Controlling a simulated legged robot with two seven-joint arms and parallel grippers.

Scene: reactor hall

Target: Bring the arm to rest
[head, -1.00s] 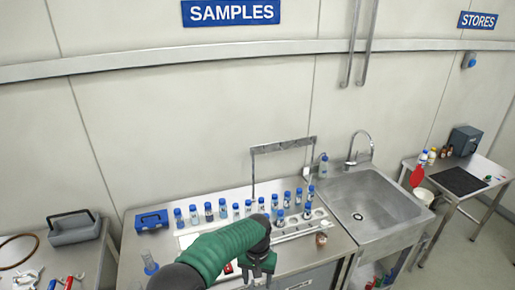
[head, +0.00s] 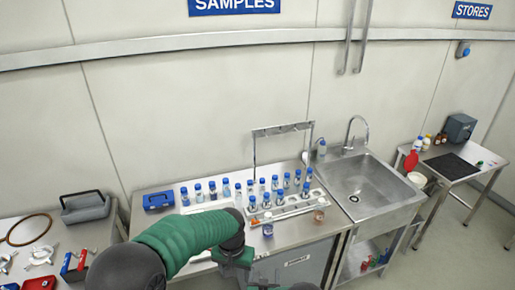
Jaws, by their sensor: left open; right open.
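My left arm comes in from the bottom left, green with dark joints, and bends down at its wrist. My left gripper (head: 240,268) is open over the front part of the sample bench (head: 160,222), low in the picture; its fingertips are hard to make out. I see nothing held in it. Dark parts show at the bottom edge to its right, too cut off to identify. My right gripper is not in view.
Several blue-capped vials (head: 226,188) stand along the bench, some in a rack (head: 290,209). A blue box (head: 158,201) stands left, a sink (head: 370,190) right. A left table (head: 20,258) holds tools and a grey caddy (head: 85,207). A side table (head: 470,172) stands far right.

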